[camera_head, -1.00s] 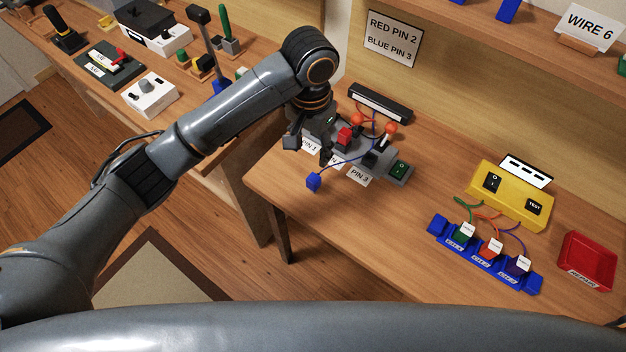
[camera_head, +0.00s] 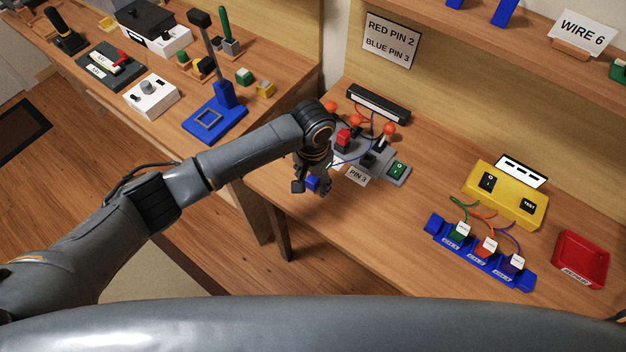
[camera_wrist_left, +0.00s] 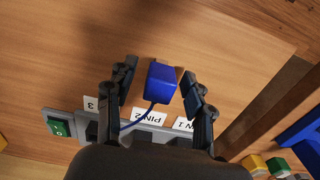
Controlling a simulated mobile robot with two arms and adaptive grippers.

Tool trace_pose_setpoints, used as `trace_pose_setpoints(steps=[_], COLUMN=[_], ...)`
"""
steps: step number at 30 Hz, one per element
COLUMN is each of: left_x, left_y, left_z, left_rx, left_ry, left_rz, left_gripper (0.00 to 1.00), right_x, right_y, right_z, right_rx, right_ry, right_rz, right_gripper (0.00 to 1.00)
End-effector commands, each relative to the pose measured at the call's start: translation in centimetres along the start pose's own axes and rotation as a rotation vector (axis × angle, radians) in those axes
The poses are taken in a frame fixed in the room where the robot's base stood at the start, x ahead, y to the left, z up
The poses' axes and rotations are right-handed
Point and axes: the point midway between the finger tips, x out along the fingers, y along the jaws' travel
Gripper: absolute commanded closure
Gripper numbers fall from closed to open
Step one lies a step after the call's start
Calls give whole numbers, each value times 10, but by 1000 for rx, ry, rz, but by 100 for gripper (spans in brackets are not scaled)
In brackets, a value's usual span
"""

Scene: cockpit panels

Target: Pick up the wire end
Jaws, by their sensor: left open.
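The blue wire end (camera_wrist_left: 161,82) is a small blue block on a thin blue wire, lying on the wooden table in front of the grey pin panel (camera_wrist_left: 158,133). In the left wrist view it lies between the two open fingers of my left gripper (camera_wrist_left: 159,90), with a gap on the left and the right finger close beside it. In the head view the blue wire end (camera_head: 313,183) shows between the fingers of my left gripper (camera_head: 311,189), partly covered by it. A red plug (camera_head: 343,136) stands in the panel. My right gripper is not in view.
A yellow test box (camera_head: 506,193), a blue wire rack (camera_head: 480,262) and a red repair tray (camera_head: 582,260) are to the right. The table front is clear.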

Motion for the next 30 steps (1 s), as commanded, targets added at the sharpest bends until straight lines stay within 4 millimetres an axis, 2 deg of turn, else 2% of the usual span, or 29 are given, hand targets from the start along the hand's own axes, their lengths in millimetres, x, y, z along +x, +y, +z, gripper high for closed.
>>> trace_pose_setpoints(steps=[6, 12, 14, 23, 30], left_x=[1, 0, 0, -1, -20], left_y=[0, 0, 0, 0, 0], left_z=[0, 0, 0, 0, -1], left_rx=[0, 0, 0, 0, 0], left_ry=[0, 0, 0, 1, 3], left_rz=[0, 0, 0, 0, 2], left_gripper=[49, 90, 100, 100, 100], right_x=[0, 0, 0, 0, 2], right_y=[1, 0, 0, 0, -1], right_z=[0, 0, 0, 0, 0], right_rx=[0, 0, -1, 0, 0], right_ry=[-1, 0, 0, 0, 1], right_rz=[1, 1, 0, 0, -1], right_gripper=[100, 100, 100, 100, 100])
